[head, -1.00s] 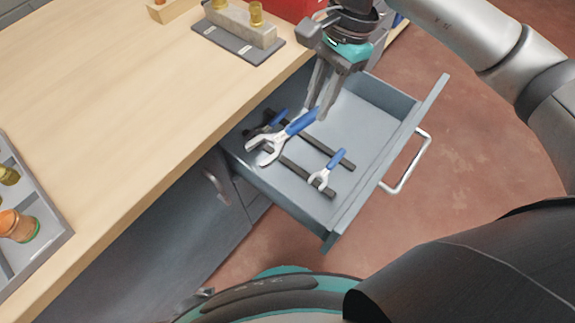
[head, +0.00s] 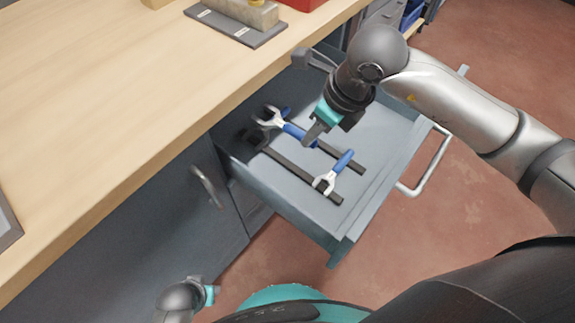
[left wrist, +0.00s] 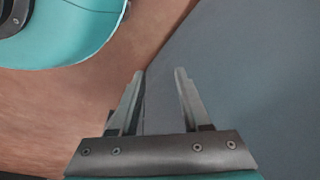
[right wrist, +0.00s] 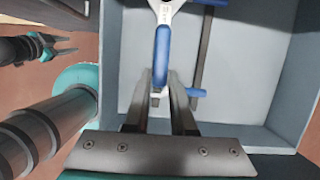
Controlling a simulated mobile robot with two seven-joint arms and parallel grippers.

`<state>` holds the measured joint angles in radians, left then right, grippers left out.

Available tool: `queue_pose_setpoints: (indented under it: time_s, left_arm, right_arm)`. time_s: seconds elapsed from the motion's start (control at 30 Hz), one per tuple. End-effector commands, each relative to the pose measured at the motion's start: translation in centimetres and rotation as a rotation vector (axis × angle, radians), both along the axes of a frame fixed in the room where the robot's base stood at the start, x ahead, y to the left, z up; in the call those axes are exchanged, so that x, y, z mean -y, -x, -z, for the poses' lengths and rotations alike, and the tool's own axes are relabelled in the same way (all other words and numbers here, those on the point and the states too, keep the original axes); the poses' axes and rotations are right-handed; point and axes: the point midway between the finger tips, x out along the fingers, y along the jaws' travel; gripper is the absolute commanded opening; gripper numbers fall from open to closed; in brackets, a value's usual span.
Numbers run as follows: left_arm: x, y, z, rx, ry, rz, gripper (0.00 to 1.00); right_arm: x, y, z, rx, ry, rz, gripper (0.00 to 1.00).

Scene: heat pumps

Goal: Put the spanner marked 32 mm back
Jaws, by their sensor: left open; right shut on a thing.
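A blue-handled spanner (head: 270,118) is held by its handle in my right gripper (head: 312,137), over the grey drawer (head: 372,165). Its open jaw points toward the cabinet. In the right wrist view the blue handle (right wrist: 162,48) runs away from the fingertips (right wrist: 161,82). No size mark is legible. A smaller blue-handled spanner (head: 343,162) lies across a dark strip near the drawer front. Another blue handle (head: 286,111) shows behind the held spanner, mostly hidden. My left gripper (left wrist: 158,80) is open and empty beside the grey cabinet, low at the bottom left in the head view.
Two dark strips (head: 300,178) run along the drawer floor. The drawer is pulled out, with a bar handle (head: 428,165) in front. The wooden worktop (head: 120,90) lies to the left, with a grey plate (head: 235,28) and block on it.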

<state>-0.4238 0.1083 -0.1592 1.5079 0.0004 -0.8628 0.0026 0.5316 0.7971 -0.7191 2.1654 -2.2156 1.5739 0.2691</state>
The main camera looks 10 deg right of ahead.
Motion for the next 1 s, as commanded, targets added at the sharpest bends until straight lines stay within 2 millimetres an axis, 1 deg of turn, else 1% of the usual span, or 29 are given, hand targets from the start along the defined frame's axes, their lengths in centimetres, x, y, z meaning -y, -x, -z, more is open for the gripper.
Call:
queue_pose_setpoints:
  time_s: [0.17, 0.3, 0.4, 0.5, 0.73, 0.9, 1.0]
  left_arm:
    - [0.2, -0.4, -0.5, 0.005, 0.003, -0.001, 0.47]
    - [0.7, -0.8, -1.7, 0.006, 0.009, -0.002, 0.47]
    - [0.8, -1.6, -2.7, 0.020, 0.012, -0.003, 0.47]
    - [0.9, -2.0, -3.5, 0.031, 0.014, -0.003, 0.47]
    - [1.0, -2.6, -4.6, 0.047, 0.016, -0.004, 0.47]
    - [1.2, -3.4, -6.1, 0.073, 0.019, -0.005, 0.47]
    - [1.2, -3.7, -6.9, 0.085, 0.022, -0.005, 0.47]
  right_arm:
    - [0.0, 0.0, 1.2, 0.001, -0.002, 0.038, 0.00]
    - [0.0, 0.0, 3.0, -0.001, -0.002, 0.040, 0.00]
    - [0.0, 0.0, 4.6, -0.001, -0.001, 0.039, 0.00]
    - [0.0, 0.0, 5.6, 0.001, -0.002, 0.037, 0.00]
    - [0.0, 0.0, 6.8, 0.001, -0.002, 0.037, 0.00]
    - [0.0, 0.0, 8.9, -0.001, -0.002, 0.036, 0.00]
    - [0.0, 0.0, 9.8, 0.002, -0.002, 0.036, 0.00]
